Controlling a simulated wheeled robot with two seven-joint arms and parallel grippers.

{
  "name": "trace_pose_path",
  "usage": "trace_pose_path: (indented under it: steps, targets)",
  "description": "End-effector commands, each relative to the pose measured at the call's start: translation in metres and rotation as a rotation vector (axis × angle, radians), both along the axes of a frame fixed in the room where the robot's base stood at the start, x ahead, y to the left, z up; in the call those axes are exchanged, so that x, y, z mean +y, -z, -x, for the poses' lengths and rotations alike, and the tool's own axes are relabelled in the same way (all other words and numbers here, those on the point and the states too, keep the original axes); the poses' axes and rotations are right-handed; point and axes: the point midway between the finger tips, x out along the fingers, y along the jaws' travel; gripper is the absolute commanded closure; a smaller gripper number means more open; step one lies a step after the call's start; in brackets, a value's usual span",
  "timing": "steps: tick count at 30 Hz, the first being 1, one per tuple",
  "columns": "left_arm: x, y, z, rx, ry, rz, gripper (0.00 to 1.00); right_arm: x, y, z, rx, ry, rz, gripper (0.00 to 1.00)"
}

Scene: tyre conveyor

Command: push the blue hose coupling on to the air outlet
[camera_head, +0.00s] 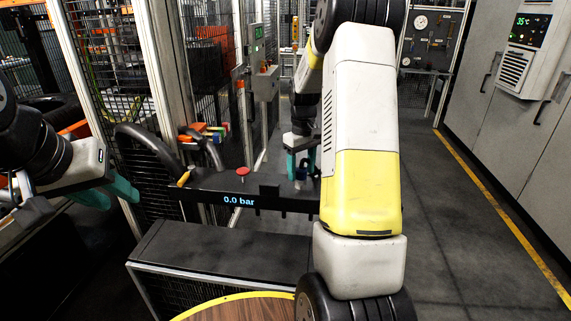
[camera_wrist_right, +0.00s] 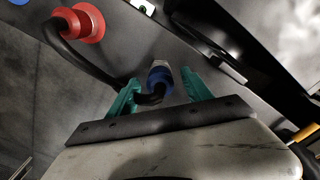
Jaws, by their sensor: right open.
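The blue hose coupling (camera_wrist_right: 158,78) sits between the fingers of my right gripper (camera_wrist_right: 160,93) in the right wrist view. A black hose bends at its lower end. A light grey piece shows just beyond the coupling; I cannot tell whether it is the air outlet or whether they touch. In the head view my right gripper (camera_head: 301,163) points down at the dark bench top, its teal fingers apart around something blue. My left gripper (camera_head: 108,193) is at the left, away from the bench, with its teal fingers apart and nothing visible between them.
The dark bench (camera_head: 210,188) has a display (camera_head: 239,201) reading 0.0 bar and a red knob (camera_head: 243,173). A red round fitting (camera_wrist_right: 83,22) with a black hose lies near the right gripper. A fence stands behind; the floor (camera_head: 450,200) at right is clear.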

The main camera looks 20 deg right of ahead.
Motion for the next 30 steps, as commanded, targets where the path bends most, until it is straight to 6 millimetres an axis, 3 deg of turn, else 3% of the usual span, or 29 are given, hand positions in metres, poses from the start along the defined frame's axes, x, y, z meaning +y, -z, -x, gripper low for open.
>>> trace_pose_path:
  steps: [9, 13, 30]
  targets:
    - [0.000, 0.000, 0.000, 0.000, 0.000, 0.000, 0.64, 0.000, -0.052, -0.001, -0.004, -0.001, 0.001, 0.42]
    - [0.000, 0.000, 0.000, 0.000, 0.000, 0.000, 0.64, 0.000, -0.067, -0.001, -0.002, -0.001, 0.000, 0.42]
    - [0.000, 0.000, 0.000, 0.000, 0.000, 0.000, 0.64, 0.001, -0.075, 0.001, -0.003, 0.001, -0.001, 0.42]
